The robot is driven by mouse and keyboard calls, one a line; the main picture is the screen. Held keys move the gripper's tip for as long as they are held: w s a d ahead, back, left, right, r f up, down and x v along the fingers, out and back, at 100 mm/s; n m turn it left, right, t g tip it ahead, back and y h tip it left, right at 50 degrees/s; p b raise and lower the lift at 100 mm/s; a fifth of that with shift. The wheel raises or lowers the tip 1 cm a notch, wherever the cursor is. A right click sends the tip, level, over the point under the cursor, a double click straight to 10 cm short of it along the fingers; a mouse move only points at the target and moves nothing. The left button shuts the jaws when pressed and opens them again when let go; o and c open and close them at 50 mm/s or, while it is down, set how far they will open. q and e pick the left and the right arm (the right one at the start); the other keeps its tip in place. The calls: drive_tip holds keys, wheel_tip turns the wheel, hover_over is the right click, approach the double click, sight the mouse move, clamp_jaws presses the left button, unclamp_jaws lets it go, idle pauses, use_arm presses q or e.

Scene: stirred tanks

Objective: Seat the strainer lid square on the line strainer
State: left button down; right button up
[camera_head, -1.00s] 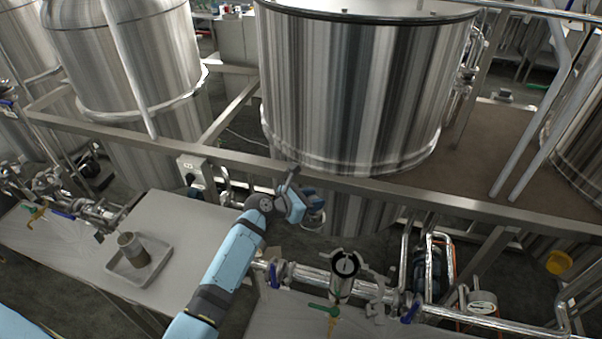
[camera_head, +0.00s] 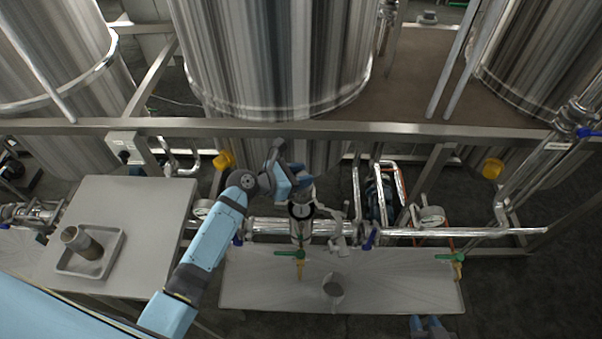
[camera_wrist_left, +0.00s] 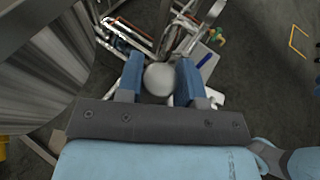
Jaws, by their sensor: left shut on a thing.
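The line strainer (camera_head: 299,228) is an upright metal body on the horizontal pipe in the head view, with a dark ring at its top. My left gripper (camera_head: 303,184) is just above and behind that ring in the picture. In the left wrist view, my left gripper (camera_wrist_left: 160,80) is shut on a round pale grey thing (camera_wrist_left: 159,79), apparently the strainer lid. In the head view the lid is mostly hidden by the fingers, and I cannot tell whether it touches the strainer. My right gripper (camera_head: 427,325) shows at the bottom edge, empty, its two blue fingers apart.
A tray (camera_head: 65,266) with a metal cylinder (camera_head: 82,243) stands on the left table (camera_head: 150,215). A grey round thing (camera_head: 334,286) is on the front bench (camera_head: 395,290). A frame rail (camera_head: 300,129) and large tanks stand behind.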

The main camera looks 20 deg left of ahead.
sight(301, 194)
use_arm(q)
drive_tip(key=shift+f+b, duration=0.7)
drive_tip(key=shift+f, duration=0.65)
drive_tip(key=shift+f+b, duration=0.8)
drive_tip(key=shift+f, duration=0.6)
use_arm(e)
wheel_tip(301, 194, down, 2)
drive_tip(key=shift+a+f+n, duration=0.1)
drive_tip(key=shift+n, duration=0.2)
use_arm(q)
drive_tip(key=shift+p, duration=0.45)
use_arm(e)
drive_tip(key=shift+r, duration=0.5)
use_arm(q)
drive_tip(key=shift+p, duration=0.7)
use_arm(e)
drive_tip(key=shift+r, duration=0.7)
